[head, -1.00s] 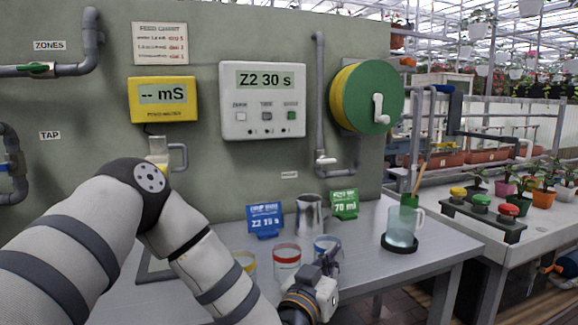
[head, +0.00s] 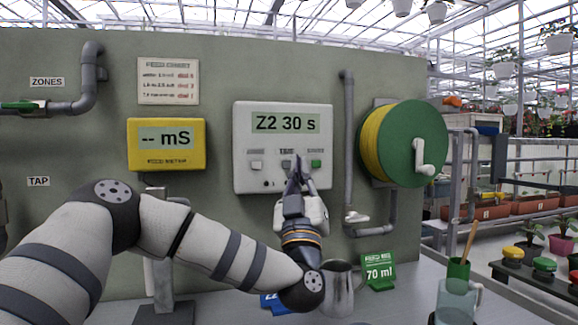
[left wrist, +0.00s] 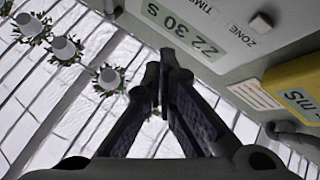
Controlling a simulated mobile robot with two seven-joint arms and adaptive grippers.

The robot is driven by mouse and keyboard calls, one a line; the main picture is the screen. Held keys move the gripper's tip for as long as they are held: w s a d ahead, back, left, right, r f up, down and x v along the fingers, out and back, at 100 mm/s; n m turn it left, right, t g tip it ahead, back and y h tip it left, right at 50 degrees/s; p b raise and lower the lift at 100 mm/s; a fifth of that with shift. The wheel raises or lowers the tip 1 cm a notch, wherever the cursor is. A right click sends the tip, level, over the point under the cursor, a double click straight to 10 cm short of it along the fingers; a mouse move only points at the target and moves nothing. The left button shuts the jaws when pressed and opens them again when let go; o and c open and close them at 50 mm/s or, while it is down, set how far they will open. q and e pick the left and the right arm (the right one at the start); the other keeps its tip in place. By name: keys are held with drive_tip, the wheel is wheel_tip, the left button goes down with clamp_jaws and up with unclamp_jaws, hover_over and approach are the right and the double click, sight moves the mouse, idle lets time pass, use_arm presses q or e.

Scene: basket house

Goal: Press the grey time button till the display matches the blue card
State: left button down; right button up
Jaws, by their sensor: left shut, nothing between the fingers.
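The white control box (head: 243,125) on the wall has a display (head: 286,123) reading "Z2 30 s". Its grey time button (head: 286,165) is in the middle of the button row, between a pale button (head: 257,165) and a green button (head: 316,163). My left gripper (head: 298,168) is shut and empty, its tips in front of the box by the time button; contact cannot be told. In the left wrist view, the fingers (left wrist: 165,85) are together beside the box (left wrist: 222,65). The blue card (head: 272,303) is mostly hidden behind my left arm, its text unreadable. My right gripper is not in view.
A yellow meter (head: 166,145) showing "-- mS" hangs left of the box. A hose reel (head: 415,143) and a grey pipe (head: 347,140) are on its right. Below are a metal jug (head: 339,290), a green card (head: 378,272) reading "70 ml", and a clear jug (head: 457,302).

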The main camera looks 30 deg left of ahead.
sight(288, 166)
use_arm(q)
drive_tip(key=shift+s+d, duration=0.1)
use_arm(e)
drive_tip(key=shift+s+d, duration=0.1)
use_arm(q)
drive_tip(key=shift+w+a+b, duration=0.75)
drive_tip(key=shift+w+a, duration=0.7)
drive_tip(key=shift+a, duration=0.25)
drive_tip(key=shift+w+a+b, duration=0.75)
drive_tip(key=shift+w+a, duration=0.7)
drive_tip(key=shift+a, duration=0.25)
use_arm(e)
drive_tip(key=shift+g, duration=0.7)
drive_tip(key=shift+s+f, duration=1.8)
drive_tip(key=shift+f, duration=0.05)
use_arm(q)
drive_tip(key=shift+w+a, duration=0.1)
drive_tip(key=shift+w+a, duration=0.2)
